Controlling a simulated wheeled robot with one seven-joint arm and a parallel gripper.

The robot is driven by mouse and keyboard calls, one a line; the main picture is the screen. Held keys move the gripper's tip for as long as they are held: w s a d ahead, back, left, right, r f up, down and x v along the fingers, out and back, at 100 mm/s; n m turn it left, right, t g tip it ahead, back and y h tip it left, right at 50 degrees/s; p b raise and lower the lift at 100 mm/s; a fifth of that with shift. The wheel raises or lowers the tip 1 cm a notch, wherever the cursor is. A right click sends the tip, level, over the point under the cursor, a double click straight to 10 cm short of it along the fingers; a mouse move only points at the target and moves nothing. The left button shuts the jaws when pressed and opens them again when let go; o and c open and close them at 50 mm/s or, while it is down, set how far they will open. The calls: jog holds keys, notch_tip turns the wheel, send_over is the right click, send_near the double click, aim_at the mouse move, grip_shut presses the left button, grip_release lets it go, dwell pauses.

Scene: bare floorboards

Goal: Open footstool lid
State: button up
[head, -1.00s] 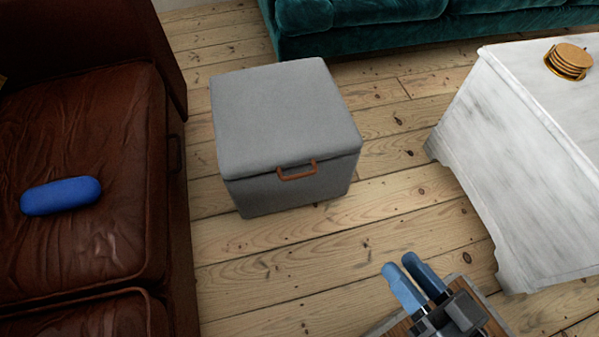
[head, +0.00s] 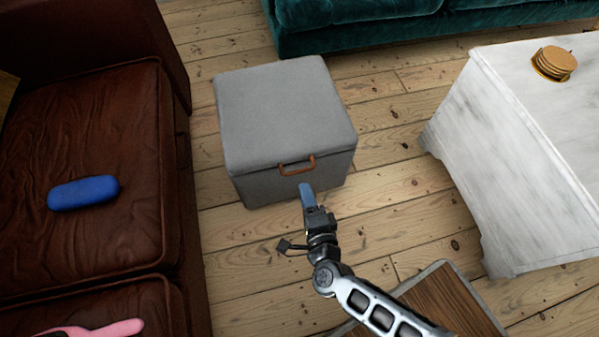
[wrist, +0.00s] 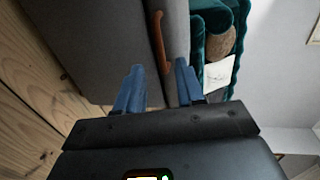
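The grey fabric footstool (head: 285,115) stands on the floorboards with its lid closed. A brown loop handle (head: 297,166) is on the front of its lid edge. My gripper (head: 306,190) is in front of the footstool, just below the handle in the head view. In the wrist view my gripper (wrist: 158,80) has its two blue fingers apart with nothing between them. The handle (wrist: 160,42) shows ahead of the fingertips, between them, and apart from them. The footstool's grey side (wrist: 85,45) fills the upper left of the wrist view.
A brown leather sofa (head: 80,240) stands close on the left with a blue case (head: 83,193) on it. A marble-look table (head: 510,130) with coasters (head: 555,63) stands right. A green sofa (head: 400,35) is behind.

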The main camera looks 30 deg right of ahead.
jog(key=b+x, duration=0.2)
jog(key=x, duration=0.5)
jog(key=shift+w, duration=0.2)
jog(key=shift+d+f, duration=0.1)
jog(key=shift+c, duration=0.2)
grip_shut()
